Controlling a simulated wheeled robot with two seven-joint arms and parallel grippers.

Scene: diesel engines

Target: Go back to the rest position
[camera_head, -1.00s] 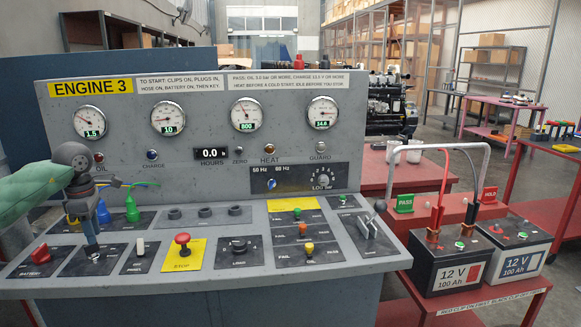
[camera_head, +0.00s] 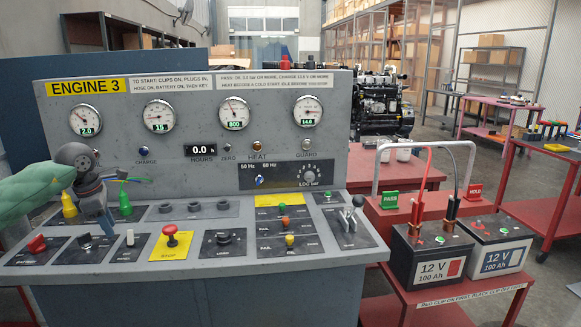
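My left arm comes in from the left with a green sleeve, and my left gripper (camera_head: 106,222) points down over the left part of the engine panel (camera_head: 240,262). The fingers are close together and seen from behind, so I cannot tell if they are apart. The fingertips stand just above a black switch (camera_head: 85,241) that looks like a key switch, and seem clear of it. My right gripper is not in view. The panel gauges read 2.0, 15, 800 and 14.6.
A red stop button (camera_head: 171,235) and a lever (camera_head: 350,216) stand up from the panel. Yellow (camera_head: 68,206) and green (camera_head: 125,205) plugs stand close by the gripper. Two 12 V batteries (camera_head: 436,258) sit on a red stand to the right. An engine (camera_head: 377,103) is behind.

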